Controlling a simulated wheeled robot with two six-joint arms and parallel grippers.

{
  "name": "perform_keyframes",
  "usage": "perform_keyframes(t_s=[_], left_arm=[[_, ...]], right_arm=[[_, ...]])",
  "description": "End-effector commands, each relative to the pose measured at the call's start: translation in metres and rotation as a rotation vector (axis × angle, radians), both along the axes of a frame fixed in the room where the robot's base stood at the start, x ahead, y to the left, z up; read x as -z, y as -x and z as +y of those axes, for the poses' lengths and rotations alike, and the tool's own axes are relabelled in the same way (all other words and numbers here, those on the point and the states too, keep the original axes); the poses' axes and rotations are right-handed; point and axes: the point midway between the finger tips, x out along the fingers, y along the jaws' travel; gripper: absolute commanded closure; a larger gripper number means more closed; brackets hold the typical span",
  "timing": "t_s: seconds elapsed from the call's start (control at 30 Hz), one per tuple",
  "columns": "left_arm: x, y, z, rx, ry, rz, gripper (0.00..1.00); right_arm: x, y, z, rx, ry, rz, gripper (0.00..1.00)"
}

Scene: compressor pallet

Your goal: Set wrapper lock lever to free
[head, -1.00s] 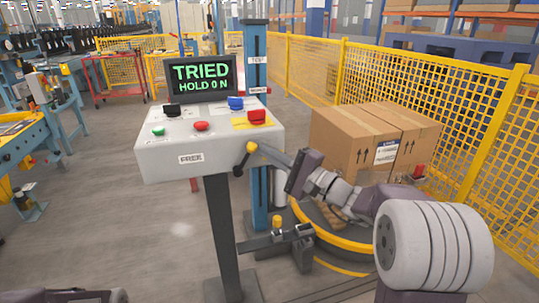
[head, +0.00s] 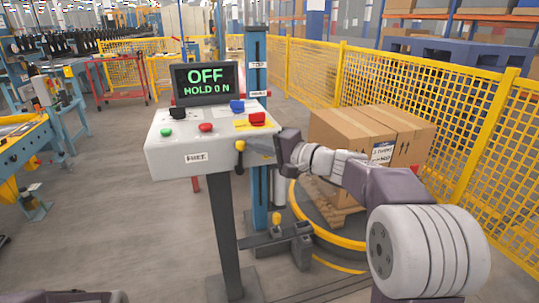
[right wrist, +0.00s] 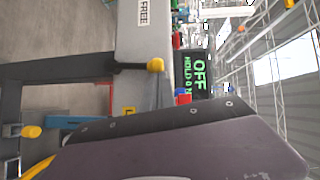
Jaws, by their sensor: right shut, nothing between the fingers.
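The lock lever (head: 239,157) is on the front face of the grey console (head: 170,160). It has a yellow knob on top and a dark lower part, and stands nearly upright. A white label reading FREE (head: 196,157) is left of it. My right gripper (head: 250,149) is shut and empty, with its fingertips just right of the knob; I cannot tell whether they touch. The right wrist view shows the knob (right wrist: 155,65) just beyond the fingertips, with the FREE label (right wrist: 144,13) farther along the panel. The screen (head: 206,83) reads OFF, HOLD 0 N. My left gripper is out of view.
Green, red, black and blue controls sit on the console top. A blue column (head: 258,100) stands behind it. A turntable with a yellow rim (head: 325,240) carries cardboard boxes (head: 350,138) on a pallet at right. Yellow fencing (head: 440,120) encloses that side.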

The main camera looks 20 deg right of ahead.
Motion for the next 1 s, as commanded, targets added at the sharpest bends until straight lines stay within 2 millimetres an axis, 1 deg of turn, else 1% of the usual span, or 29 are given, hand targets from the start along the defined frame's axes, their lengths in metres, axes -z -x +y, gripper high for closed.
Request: perform_keyframes(t_s=[0.03, 0.23, 0.4, 0.6, 1.0], left_arm=[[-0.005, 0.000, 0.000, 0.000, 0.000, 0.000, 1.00], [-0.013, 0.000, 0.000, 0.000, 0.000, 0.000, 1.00], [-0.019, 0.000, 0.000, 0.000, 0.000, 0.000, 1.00], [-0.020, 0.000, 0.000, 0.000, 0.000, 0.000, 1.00], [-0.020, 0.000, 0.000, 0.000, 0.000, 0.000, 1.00]], right_arm=[[-0.006, -0.004, 0.004, -0.002, 0.043, -0.004, 1.00], [-0.011, -0.009, 0.020, -0.003, 0.228, -0.012, 1.00], [-0.013, -0.009, 0.033, -0.002, 0.366, -0.016, 1.00], [-0.012, -0.008, 0.045, -0.002, 0.493, -0.020, 1.00], [-0.009, -0.008, 0.056, 0.000, 0.490, -0.016, 1.00]])
